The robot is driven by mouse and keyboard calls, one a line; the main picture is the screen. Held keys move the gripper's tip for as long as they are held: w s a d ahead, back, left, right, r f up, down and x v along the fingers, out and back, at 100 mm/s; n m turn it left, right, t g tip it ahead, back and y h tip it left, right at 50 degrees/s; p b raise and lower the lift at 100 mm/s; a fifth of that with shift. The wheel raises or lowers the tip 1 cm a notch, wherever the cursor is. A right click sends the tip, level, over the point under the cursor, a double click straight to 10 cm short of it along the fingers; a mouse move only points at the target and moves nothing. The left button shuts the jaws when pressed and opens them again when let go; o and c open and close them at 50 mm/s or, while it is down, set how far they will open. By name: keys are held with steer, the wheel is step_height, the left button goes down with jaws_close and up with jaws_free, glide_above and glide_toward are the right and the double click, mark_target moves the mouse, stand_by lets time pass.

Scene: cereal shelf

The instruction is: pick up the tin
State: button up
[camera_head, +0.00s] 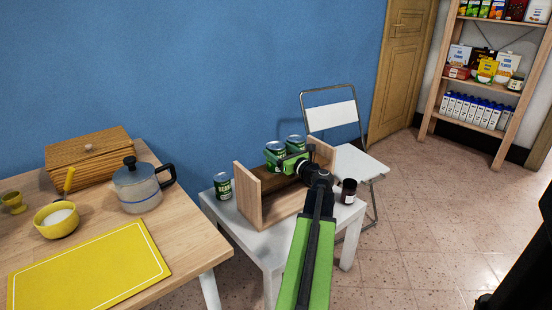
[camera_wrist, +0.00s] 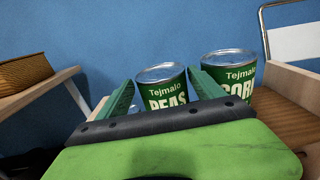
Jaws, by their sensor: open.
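A green Peas tin (camera_wrist: 163,88) stands upright in the wrist view, and a green Corn tin (camera_wrist: 231,76) stands to its right. In the head view two green tins (camera_head: 275,151) (camera_head: 295,143) show in a wooden rack on the white table. A separate green Beans tin (camera_head: 222,186) stands left of the rack. My gripper (camera_wrist: 163,92) is open, its green fingers to either side of the Peas tin's visible front. I cannot tell whether they touch it. The Peas tin's lower part is hidden behind my gripper. My gripper (camera_head: 290,163) is over the rack in the head view.
The rack's upright end board (camera_head: 248,196) stands close to my gripper. A dark jar (camera_head: 348,191) is on the white table (camera_head: 240,226) right of the rack. A folding chair (camera_head: 335,116) stands behind. A wooden table with a pot (camera_head: 138,190) is at left.

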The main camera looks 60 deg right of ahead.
mark_target(271, 143)
steer(key=shift+x, duration=2.7)
steer(key=shift+s+d, duration=0.1)
steer(key=shift+s, duration=0.05)
jaws_close()
steer(key=shift+r, duration=0.1)
steer(key=shift+r+p, duration=0.25)
steer(key=shift+p, duration=0.15)
step_height(271, 143, up, 4)
steer(key=p, duration=0.3)
steer(key=shift+f+p, duration=0.1)
steer(key=shift+p, duration=0.3)
steer(key=s+d+r+p, duration=0.3)
steer(key=s+r+p, duration=0.3)
steer(key=s, duration=0.5)
steer(key=shift+r, duration=0.2)
